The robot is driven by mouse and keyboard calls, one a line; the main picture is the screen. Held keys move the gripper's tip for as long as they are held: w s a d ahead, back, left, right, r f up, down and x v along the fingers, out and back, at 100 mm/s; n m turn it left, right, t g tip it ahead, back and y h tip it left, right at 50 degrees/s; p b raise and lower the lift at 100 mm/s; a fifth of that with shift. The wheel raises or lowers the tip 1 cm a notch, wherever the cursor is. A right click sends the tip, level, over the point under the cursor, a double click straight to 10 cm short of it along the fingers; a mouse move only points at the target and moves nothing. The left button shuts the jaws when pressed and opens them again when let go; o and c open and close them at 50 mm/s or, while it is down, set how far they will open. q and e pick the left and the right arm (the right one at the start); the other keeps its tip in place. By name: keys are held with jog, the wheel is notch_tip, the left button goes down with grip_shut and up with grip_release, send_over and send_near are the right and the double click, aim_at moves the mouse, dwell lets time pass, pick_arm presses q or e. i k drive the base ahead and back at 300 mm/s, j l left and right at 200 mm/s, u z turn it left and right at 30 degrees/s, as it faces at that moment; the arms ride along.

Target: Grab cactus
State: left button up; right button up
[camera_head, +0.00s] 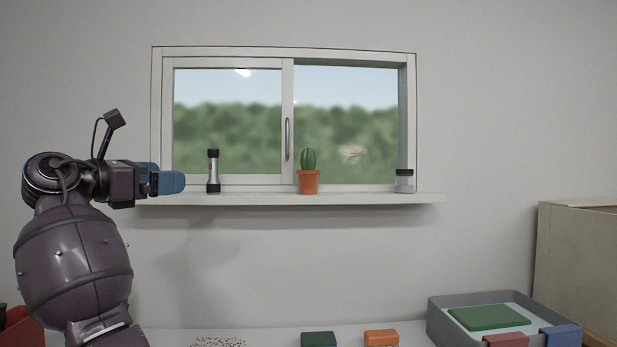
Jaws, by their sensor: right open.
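The cactus (309,161) is small and green and stands upright in an orange pot (309,182) on the white window sill (370,198). My right gripper (170,180) is at the left end of the sill, with blue fingers pointing right. It is open, and I see nothing between its fingers, which partly overlap in this view. It is well left of the cactus and apart from it, with a flashlight between them in the picture. My left gripper is not in view.
The black and silver flashlight (213,172) stands on the sill left of the cactus. A small jar (404,181) stands at its right end. Below, a grey tray (440,325) holds colored pieces, and green (318,340) and orange (381,338) blocks lie beside it. The sill beside the pot is clear.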

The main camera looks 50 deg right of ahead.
aim_at(307, 177)
jog(key=k+l, duration=0.1)
jog(key=l, duration=1.35)
